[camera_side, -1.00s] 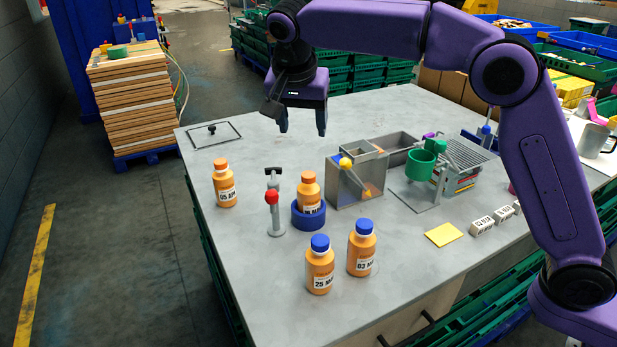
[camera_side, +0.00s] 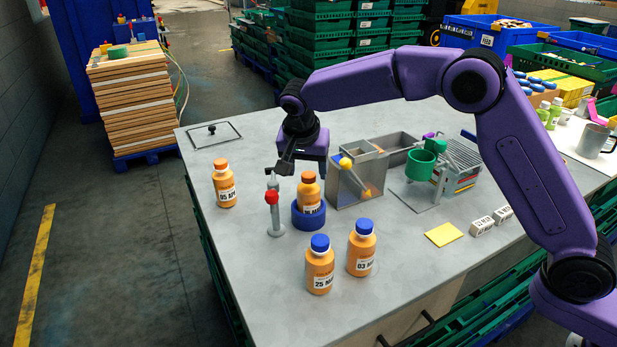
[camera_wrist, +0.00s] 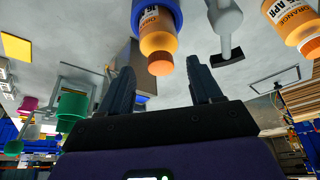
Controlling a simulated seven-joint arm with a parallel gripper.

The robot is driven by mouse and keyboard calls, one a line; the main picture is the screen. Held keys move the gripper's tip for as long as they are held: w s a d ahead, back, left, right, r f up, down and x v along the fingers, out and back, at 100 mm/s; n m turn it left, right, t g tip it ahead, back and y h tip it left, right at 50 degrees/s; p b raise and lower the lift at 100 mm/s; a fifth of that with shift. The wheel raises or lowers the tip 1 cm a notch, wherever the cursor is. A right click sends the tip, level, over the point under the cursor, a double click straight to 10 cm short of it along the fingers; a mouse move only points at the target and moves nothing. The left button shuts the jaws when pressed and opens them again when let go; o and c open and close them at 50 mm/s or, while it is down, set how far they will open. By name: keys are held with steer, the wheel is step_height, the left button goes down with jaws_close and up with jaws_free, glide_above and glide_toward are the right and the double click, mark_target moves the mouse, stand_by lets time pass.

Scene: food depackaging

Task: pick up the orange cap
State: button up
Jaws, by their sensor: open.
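An orange bottle (camera_side: 310,194) stands upright in a round blue holder (camera_side: 308,219). Its orange cap (camera_side: 308,177) is on it. My gripper (camera_side: 306,168) is open just above this cap, pointing down. In the wrist view, the cap (camera_wrist: 160,64) appears between the two fingertips of my gripper (camera_wrist: 160,68), with a gap on each side. No contact with the cap is visible. A second orange-capped bottle (camera_side: 226,189), labelled 05 APR, stands to the left, and its cap (camera_wrist: 310,47) shows at the right edge of the wrist view.
A grey post with a red knob (camera_side: 272,197) stands close left of the holder. A grey metal box (camera_side: 350,190) with a yellow-ended lever is close right. Two blue-capped bottles (camera_side: 320,268) (camera_side: 361,250) stand in front. The table's left front is clear.

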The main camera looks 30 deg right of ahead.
steer(key=shift+x, duration=0.8)
steer(key=shift+c, duration=0.3)
steer(key=c, duration=1.1)
steer(key=shift+o, duration=0.2)
